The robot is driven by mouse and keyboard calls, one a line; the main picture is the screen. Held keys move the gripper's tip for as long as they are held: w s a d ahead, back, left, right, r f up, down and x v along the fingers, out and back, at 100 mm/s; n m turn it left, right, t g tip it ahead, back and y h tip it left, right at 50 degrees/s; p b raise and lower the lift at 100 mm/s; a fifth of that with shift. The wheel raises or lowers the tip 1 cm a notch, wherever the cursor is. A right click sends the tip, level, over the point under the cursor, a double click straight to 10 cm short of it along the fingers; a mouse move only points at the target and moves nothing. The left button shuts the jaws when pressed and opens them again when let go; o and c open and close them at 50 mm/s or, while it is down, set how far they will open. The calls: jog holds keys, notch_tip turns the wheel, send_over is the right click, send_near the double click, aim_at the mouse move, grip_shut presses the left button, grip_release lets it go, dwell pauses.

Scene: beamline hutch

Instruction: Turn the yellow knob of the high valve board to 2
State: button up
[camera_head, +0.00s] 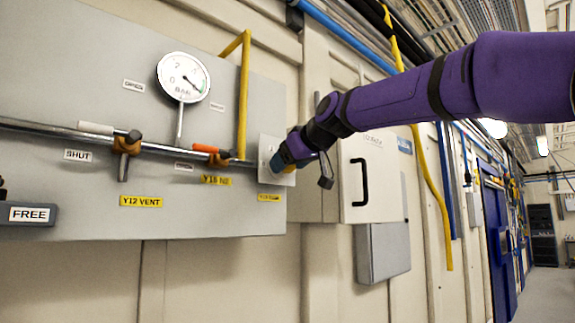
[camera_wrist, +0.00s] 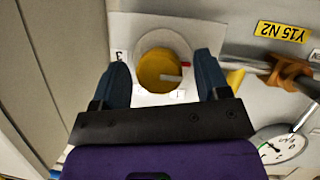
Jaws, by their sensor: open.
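The yellow knob (camera_wrist: 158,72) shows in the wrist view on a pale square plate (camera_wrist: 200,32). A light pointer mark crosses its right side in that view. A small tag with a mark (camera_wrist: 179,95) sits beside it and another (camera_wrist: 121,57) lies to the left; I cannot read them surely. My gripper (camera_wrist: 162,66) is open, with its blue fingers on either side of the knob and a visible gap to each. In the head view my gripper (camera_head: 282,160) is at the plate (camera_head: 266,150) on the grey board's right end and hides the knob.
The grey valve board (camera_head: 100,80) carries a round gauge (camera_head: 183,77), a horizontal pipe (camera_head: 55,127), an orange-handled valve (camera_head: 210,150) and a white-handled valve (camera_head: 120,140). A yellow pipe (camera_head: 243,95) rises close left of the plate. A cabinet with a black handle (camera_head: 361,182) stands right.

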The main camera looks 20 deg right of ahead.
jog(key=shift+w+a+f, duration=0.15)
jog(key=shift+w, duration=0.25)
jog(key=c, duration=0.9)
jog(key=shift+c, duration=0.2)
